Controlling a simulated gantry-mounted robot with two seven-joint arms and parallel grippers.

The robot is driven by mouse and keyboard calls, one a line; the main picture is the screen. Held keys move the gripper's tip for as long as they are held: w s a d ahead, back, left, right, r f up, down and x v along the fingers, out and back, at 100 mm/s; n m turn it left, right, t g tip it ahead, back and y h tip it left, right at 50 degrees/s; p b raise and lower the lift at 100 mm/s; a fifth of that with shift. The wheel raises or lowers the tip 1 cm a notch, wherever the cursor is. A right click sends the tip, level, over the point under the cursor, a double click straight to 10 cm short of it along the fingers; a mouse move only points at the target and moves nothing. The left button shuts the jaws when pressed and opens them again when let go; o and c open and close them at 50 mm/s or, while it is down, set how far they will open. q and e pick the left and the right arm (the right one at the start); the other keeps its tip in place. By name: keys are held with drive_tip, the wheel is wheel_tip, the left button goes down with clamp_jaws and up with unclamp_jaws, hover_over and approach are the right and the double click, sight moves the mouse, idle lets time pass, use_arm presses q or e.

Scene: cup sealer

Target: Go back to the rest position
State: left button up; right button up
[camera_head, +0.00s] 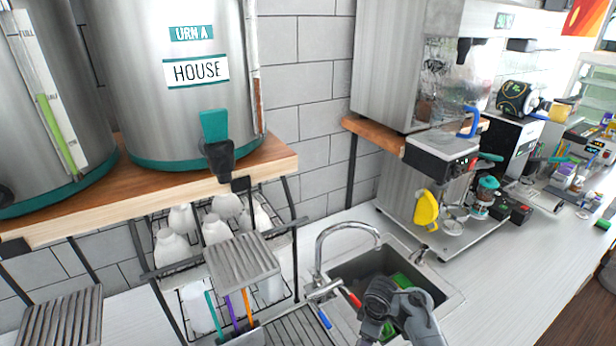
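A grey jointed link of one of my arms (398,308) shows at the bottom edge, in front of the sink (440,290). I cannot tell for sure which arm it belongs to. It hides part of the basin. No gripper fingers can be made out in the head view, and nothing is seen held. My other arm does not show.
A wooden shelf (200,196) bears two steel urns. Below it are a rack of white cups (215,230) and grey slatted trays (240,258). A curved faucet (345,230) stands by the sink. A tall steel machine (430,150) stands behind. The right counter (500,275) has clear room.

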drive_tip(key=s+d+f+m+t+p, duration=0.2)
drive_tip(key=s+m+p, duration=0.25)
drive_tip(key=s, duration=1.35)
drive_tip(key=s+r+m, duration=0.2)
drive_tip(key=s+r, duration=0.4)
drive_tip(key=s, duration=0.2)
drive_tip(key=s+r+m+t+p, duration=0.1)
drive_tip(key=s+r+m, duration=0.1)
drive_tip(key=s+r, duration=0.4)
drive_tip(key=s, duration=0.3)
drive_tip(key=shift+m, duration=0.35)
drive_tip(key=shift+r, duration=0.1)
